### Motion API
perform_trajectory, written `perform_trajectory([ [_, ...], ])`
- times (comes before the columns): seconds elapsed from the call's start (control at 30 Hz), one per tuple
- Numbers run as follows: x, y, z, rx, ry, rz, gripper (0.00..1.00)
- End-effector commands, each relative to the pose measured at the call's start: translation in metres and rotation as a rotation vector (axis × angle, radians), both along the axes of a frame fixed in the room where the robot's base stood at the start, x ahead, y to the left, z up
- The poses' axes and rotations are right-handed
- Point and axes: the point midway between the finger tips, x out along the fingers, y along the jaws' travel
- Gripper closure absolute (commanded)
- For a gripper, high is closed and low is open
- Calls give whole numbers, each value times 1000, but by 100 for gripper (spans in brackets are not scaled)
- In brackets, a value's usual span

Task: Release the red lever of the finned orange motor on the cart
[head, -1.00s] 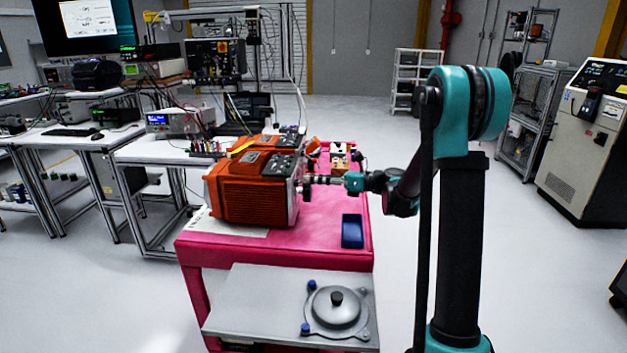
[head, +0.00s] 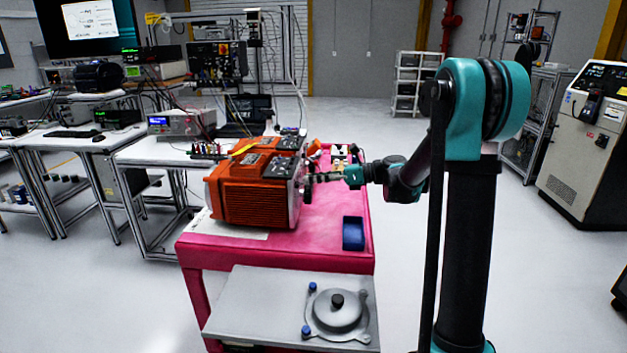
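The red lever cannot be made out; the gripper and the motor's turned-away end face hide that area.
A blue tray (head: 353,233) lies on the cart right of the motor. Small parts and a yellowish block (head: 340,160) lie behind my gripper. A grey plate with a round fixture (head: 337,310) sticks out at the cart's front. A workbench (head: 160,150) stands at left.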

Motion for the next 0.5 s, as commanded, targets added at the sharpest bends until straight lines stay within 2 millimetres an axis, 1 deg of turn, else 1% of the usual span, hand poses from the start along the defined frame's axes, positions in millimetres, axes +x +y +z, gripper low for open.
perform_trajectory([
  [0.33, -1, -1, 0, -1, 0, 1, 62],
  [0.43, -1, -7, 1, -1, 0, 0, 62],
  [0.5, -1, -16, 2, -1, 0, -1, 62],
])
